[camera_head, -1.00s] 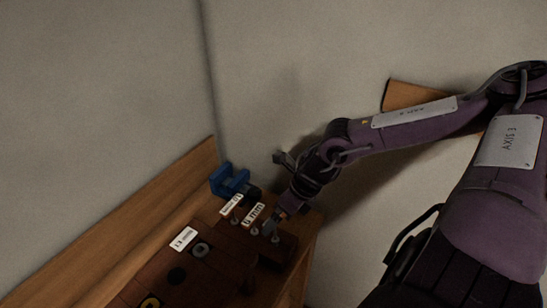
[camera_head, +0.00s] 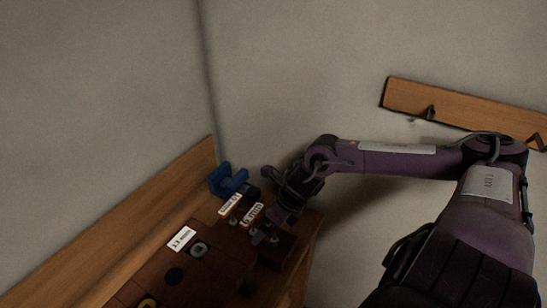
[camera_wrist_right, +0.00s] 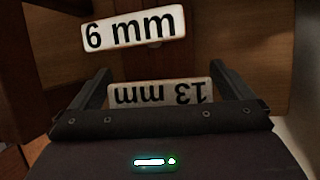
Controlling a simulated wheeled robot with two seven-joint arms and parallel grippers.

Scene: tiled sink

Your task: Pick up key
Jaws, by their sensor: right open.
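I cannot make out a key for certain in either view. Small grey metal pieces (camera_head: 257,237) show on the dark wooden block (camera_head: 280,246) by the bench corner; they are too small to identify. My right gripper (camera_head: 283,212) hangs over the bench corner beside the small labels. In the right wrist view my right gripper (camera_wrist_right: 160,78) has its two fingers wide apart, with nothing visibly held between them. An upside-down 13 mm label (camera_wrist_right: 160,94) shows between the fingers, and a 6 mm label (camera_wrist_right: 134,31) shows beyond them. My left gripper is not in view.
A blue holder (camera_head: 227,180) stands at the back corner of the bench. A dark wooden block (camera_head: 215,262) with round holes and a 13 mm label (camera_head: 181,238) lies in front. A wooden hook rail (camera_head: 460,106) is on the wall behind my arm.

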